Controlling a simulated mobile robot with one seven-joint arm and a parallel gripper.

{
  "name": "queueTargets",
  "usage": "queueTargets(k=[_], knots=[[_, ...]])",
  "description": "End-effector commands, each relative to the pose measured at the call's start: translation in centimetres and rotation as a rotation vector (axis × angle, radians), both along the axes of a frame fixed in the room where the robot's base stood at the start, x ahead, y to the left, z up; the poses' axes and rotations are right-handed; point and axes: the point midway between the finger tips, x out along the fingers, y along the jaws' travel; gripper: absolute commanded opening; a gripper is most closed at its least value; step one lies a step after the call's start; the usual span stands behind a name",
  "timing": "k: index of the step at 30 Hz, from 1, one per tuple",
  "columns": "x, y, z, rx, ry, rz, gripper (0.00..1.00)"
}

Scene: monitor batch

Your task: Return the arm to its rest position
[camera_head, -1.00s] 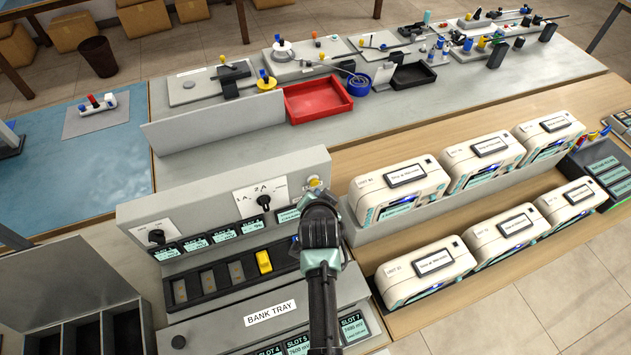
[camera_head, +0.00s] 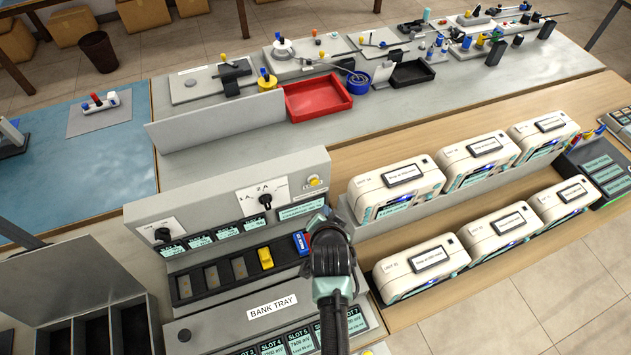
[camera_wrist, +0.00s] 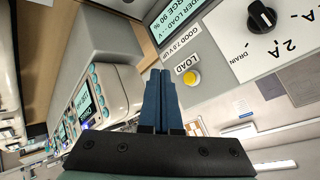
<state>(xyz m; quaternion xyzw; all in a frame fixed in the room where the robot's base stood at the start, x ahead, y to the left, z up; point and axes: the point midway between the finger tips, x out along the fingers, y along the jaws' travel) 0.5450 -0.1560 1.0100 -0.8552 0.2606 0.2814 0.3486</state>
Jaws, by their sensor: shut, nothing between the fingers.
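My gripper (camera_wrist: 160,88) is shut and empty in the wrist view, its two blue-grey fingers together. They point toward the grey panel with the yellow LOAD button (camera_wrist: 191,77) and a black dial (camera_wrist: 261,16). In the head view my dark arm end (camera_head: 330,255) is above the right part of the bank station, its fingertips mostly hidden. The bank tray (camera_head: 213,276) holds a yellow block (camera_head: 265,258) and a blue block (camera_head: 301,243) in its slots.
White monitor units (camera_head: 395,188) stand in two rows to the right of my arm. The grey panel (camera_head: 230,195) rises behind the tray. A red tray (camera_head: 316,97) sits on the back bench. An open grey box (camera_head: 75,300) is at left.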

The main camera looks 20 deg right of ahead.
Motion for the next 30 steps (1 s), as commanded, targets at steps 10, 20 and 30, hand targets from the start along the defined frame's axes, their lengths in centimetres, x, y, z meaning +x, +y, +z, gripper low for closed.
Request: queueTargets(k=[10, 20, 30], knots=[[0.0, 0.0, 0.0, 0.000, 0.000, 0.000, 0.00], [0.8, 0.1, 1.0, -0.012, -0.022, 0.011, 0.00], [9.1, 3.4, 21.2, -0.259, -0.400, 0.182, 0.00]])
